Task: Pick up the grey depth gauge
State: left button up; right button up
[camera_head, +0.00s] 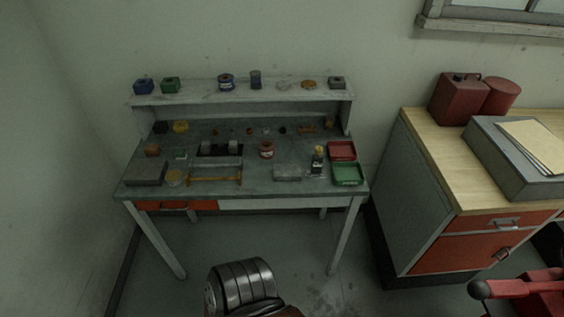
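I cannot pick out the grey depth gauge with certainty; the things on the workbench (255,192) are small and dim from here. A flat grey piece (287,172) lies near the bench's front edge, right of centre, and a larger grey block (147,172) lies at the front left. Between them is a yellow-orange tool (214,180) with a long bar. Neither of my grippers is in view. A dark ribbed rounded part at the bottom centre looks like part of my own arm, well short of the bench.
A red tray (342,151) and a green tray (349,174) sit at the bench's right end, beside a small dark bottle (318,160). The raised shelf (200,99) holds several small items. A wood-topped cabinet (430,147) stands to the right. Open floor lies before the bench.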

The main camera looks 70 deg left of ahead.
aim_at(316, 170)
jog(key=u, duration=1.3)
jog(key=k, duration=0.25)
jog(key=u, duration=0.7)
jog(key=i, duration=0.3)
jog(key=u, duration=1.75)
jog(key=i, duration=0.6)
jog(key=u, duration=0.05)
